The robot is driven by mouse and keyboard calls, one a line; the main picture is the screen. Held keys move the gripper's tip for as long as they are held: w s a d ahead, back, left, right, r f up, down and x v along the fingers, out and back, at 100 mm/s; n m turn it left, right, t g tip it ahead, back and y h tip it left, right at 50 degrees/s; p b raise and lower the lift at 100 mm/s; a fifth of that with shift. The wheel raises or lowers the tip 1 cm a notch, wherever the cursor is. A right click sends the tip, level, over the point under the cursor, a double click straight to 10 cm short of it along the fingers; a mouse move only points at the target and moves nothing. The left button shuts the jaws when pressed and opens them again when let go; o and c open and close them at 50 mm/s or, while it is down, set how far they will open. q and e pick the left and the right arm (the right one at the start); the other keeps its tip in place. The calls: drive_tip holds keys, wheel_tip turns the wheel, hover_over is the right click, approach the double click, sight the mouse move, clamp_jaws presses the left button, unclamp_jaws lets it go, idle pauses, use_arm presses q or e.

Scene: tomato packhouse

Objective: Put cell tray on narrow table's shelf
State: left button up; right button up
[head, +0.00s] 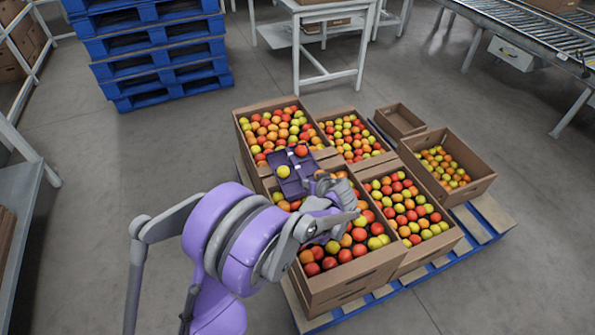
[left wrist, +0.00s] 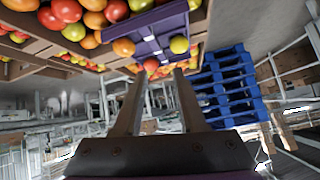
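The purple cell tray (head: 293,187) lies across the tomato-filled cartons in the head view, with a yellow and a red tomato in its cells. It also shows in the left wrist view (left wrist: 170,24), beyond the fingertips, with a few tomatoes in it. My left gripper (left wrist: 158,73) is open, its two fingers apart with nothing between them. In the head view my left wrist hides the fingertips and part of the cartons beside the tray. A light-framed table (head: 325,10) with a low shelf (head: 275,36) stands at the top; I cannot tell whether it is the narrow one.
Several open cartons (head: 351,283) of tomatoes and a small empty-looking carton (head: 400,121) stand on a blue pallet (head: 484,226). Grey floor (head: 90,150) is clear at left.

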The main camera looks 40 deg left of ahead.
sight(298, 168)
use_arm(q)
drive_tip(key=w+a+f+n+y, duration=0.1)
drive_tip(key=w+a+f, duration=0.1)
drive_tip(key=f, duration=0.1)
drive_tip(key=w+a+f+n+y, duration=0.1)
drive_tip(key=w+a+f, duration=0.2)
drive_tip(key=shift+w+a+n, duration=0.1)
drive_tip(key=shift+a+n, duration=0.05)
drive_tip(key=shift+n, duration=0.15)
drive_tip(key=shift+w+a+f, duration=0.3)
drive_tip(key=shift+a+f, duration=0.1)
drive_tip(key=shift+f, duration=0.1)
drive_tip(key=b+x, duration=0.1)
drive_tip(key=x, duration=0.4)
drive_tip(key=shift+w+a, duration=0.1)
drive_tip(key=shift+a, duration=0.05)
drive_tip(key=b+x, duration=0.1)
drive_tip(key=x, duration=0.4)
drive_tip(key=shift+w, duration=0.15)
drive_tip(key=shift+c, duration=0.2)
clamp_jaws()
